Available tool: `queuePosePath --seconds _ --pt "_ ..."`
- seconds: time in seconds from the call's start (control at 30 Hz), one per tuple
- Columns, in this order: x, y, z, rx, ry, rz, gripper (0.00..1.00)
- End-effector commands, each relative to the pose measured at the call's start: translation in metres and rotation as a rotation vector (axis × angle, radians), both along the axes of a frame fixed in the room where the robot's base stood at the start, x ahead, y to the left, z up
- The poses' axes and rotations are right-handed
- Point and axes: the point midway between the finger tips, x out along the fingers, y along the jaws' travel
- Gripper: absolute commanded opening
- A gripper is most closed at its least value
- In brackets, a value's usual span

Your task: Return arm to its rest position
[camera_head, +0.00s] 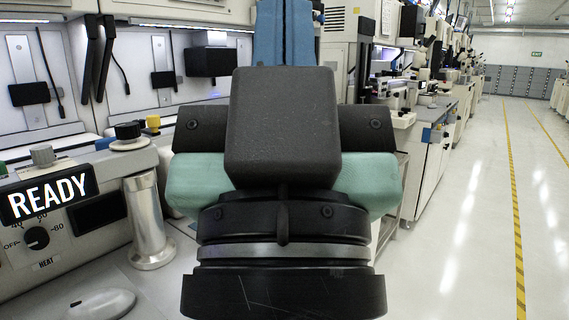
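My gripper (285,25) is in the middle of the head view, seen from behind and pointing away from the camera. Its dark block, teal body and black wrist rings fill the centre. Two blue fingers rise behind the block and stand side by side with only a thin seam between them. I see nothing held between them. Their tips reach the top edge of the picture, and their lower parts are hidden by the block.
At the left is a bench machine (120,165) with knobs, a "READY" label and a metal post (148,222). A grey mouse-like object (101,303) lies in front. White machines (430,150) line the right side. A clear, shiny aisle floor (470,240) with yellow-black tape runs beyond them.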

Motion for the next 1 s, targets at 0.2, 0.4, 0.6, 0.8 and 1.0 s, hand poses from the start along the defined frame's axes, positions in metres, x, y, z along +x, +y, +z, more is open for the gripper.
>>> queuePosePath --seconds 0.2,0.4,0.6,0.8,1.0 --pt "0.001 0.000 0.086 0.002 0.004 0.004 0.00" --pt "0.002 0.000 0.145 0.003 0.005 0.004 0.00" --pt "0.002 0.000 0.206 0.003 0.006 0.006 0.00" --pt "0.002 0.001 0.260 0.003 0.007 0.007 0.00" --pt "0.002 0.001 0.288 0.003 0.007 0.007 0.00"
